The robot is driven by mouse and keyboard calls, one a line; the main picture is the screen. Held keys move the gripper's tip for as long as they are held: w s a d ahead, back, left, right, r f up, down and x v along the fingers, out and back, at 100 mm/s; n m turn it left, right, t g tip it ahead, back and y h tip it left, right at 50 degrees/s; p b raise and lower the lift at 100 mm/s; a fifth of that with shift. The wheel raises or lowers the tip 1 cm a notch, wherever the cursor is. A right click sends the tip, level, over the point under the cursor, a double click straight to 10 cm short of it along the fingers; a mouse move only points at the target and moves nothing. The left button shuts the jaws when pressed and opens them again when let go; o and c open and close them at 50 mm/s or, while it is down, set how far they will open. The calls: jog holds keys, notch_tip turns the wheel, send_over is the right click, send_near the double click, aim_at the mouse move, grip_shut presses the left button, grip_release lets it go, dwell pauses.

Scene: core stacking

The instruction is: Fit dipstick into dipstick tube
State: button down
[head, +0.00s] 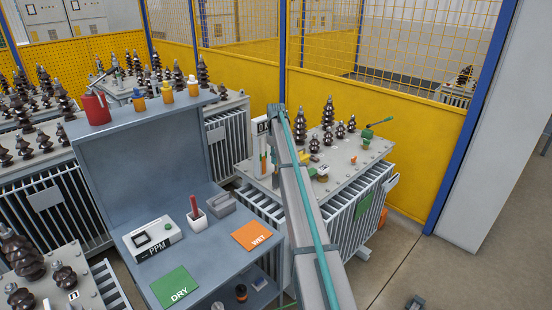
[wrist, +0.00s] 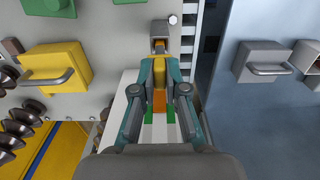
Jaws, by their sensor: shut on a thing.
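The wrist view shows the grey transformer lid beneath the fingertips.
A yellow block with a grey handle (wrist: 55,70) sits on the lid, left of my gripper. Brown ribbed bushings (head: 328,112) stand on the transformer. The blue-grey bench (head: 205,262) holds a PPM meter (head: 153,240) and orange WET (head: 258,236) and green DRY (head: 175,287) mats.

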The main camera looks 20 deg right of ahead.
aim_at(276, 166)
jog(key=shift+f+b, duration=0.65)
jog(key=shift+f, duration=1.55)
jog(key=c, duration=1.1)
grip_release()
jog(key=shift+c, duration=0.2)
jog(key=shift+r, duration=0.1)
notch_tip(276, 166, up, 12)
jog(key=shift+f, duration=0.1)
